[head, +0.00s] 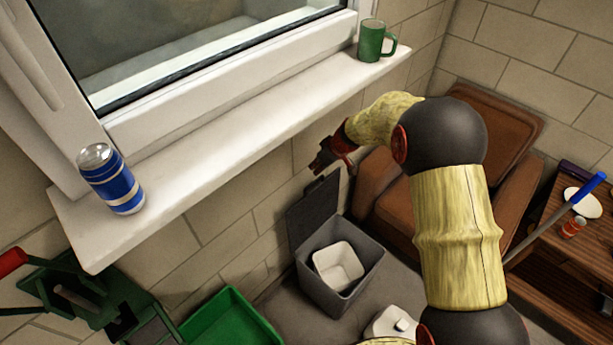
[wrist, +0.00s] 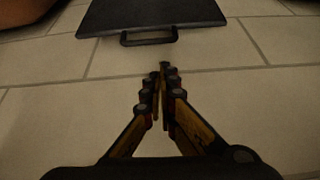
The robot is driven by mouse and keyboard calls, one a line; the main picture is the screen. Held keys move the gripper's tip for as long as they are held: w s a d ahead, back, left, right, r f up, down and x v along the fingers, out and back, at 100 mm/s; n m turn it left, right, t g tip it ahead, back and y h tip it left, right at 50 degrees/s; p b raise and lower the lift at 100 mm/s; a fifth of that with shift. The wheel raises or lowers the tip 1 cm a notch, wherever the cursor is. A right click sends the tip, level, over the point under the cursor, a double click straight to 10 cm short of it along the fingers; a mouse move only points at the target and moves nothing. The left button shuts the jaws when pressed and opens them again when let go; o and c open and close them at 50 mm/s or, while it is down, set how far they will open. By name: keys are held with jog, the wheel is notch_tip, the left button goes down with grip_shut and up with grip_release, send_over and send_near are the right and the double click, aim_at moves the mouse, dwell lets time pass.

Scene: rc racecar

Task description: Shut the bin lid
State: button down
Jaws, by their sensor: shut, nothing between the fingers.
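The dark grey bin (head: 341,278) stands on the floor by the wall below the window sill. Its lid (head: 315,211) is open and stands up at the back of the bin, close to the wall. A white container (head: 338,265) shows inside the bin. My gripper (head: 320,163) is above the raised lid, near the wall, apart from it. In the wrist view the lid (wrist: 150,12) with its handle (wrist: 149,40) lies ahead, beyond the fingertips. My gripper (wrist: 163,72) is shut and empty there, with tiled wall behind it.
A blue and white can (head: 112,180) and a green mug (head: 376,41) stand on the window sill (head: 240,110). A brown armchair (head: 495,130) is behind my arm. A green tray (head: 230,320) is left of the bin. A wooden shelf unit (head: 560,245) stands at right.

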jog(key=b+x, duration=0.2)
jog(key=x, duration=0.8)
dwell(0.3)
